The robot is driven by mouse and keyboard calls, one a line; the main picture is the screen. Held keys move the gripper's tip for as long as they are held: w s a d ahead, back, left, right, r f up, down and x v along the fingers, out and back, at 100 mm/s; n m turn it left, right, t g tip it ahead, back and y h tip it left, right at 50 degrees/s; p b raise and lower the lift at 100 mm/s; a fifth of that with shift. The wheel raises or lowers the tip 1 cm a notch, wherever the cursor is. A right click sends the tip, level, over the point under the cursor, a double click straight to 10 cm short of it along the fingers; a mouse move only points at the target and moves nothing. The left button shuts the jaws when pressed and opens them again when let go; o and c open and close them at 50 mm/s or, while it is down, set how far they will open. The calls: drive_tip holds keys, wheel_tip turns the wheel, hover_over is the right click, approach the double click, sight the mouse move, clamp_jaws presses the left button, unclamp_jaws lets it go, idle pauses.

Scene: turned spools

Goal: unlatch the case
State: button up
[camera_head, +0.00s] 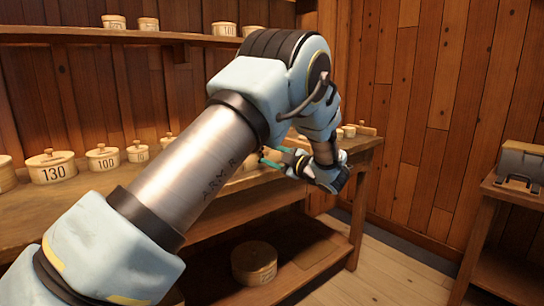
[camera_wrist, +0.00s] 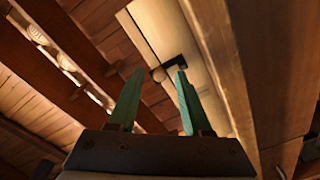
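The case (camera_head: 522,163) is a grey box with a dark handle or latch piece on its front. It stands on a wooden table at the right edge of the head view, and its right side is cut off. The latch is too small to make out clearly. My gripper (camera_head: 268,159) is well left of the case, in front of the back bench, with its green fingers pointing left. In the wrist view my gripper (camera_wrist: 160,72) has its two fingers spread apart with nothing held between them. The case does not show in the wrist view.
A wooden bench (camera_head: 225,212) with several round numbered boxes, such as one marked 130 (camera_head: 52,168), runs along the back wall. A round box (camera_head: 254,262) sits on its lower shelf. The case's table (camera_head: 508,196) stands apart, with open floor (camera_head: 385,270) between.

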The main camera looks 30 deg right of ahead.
clamp_jaws()
drive_tip(key=shift+d+m+p, duration=0.1)
drive_tip(key=shift+m+p, duration=0.25)
drive_tip(key=shift+m, duration=0.05)
drive_tip(key=shift+w+d+f+m+p, duration=0.1)
drive_tip(key=shift+d+f+m+p, duration=0.25)
drive_tip(key=shift+m+p, duration=1)
drive_tip(key=shift+w+d+f+m+p, duration=0.15)
drive_tip(key=shift+f+m+p, duration=0.35)
drive_tip(key=shift+m, duration=1.7)
drive_tip(key=shift+s+d+f+m+p, duration=0.1)
drive_tip(key=shift+d+f+m+p, duration=0.25)
drive_tip(key=shift+m+p, duration=1)
drive_tip(key=shift+m+b, duration=0.35)
drive_tip(key=shift+m, duration=0.15)
drive_tip(key=shift+o, duration=0.4)
unclamp_jaws()
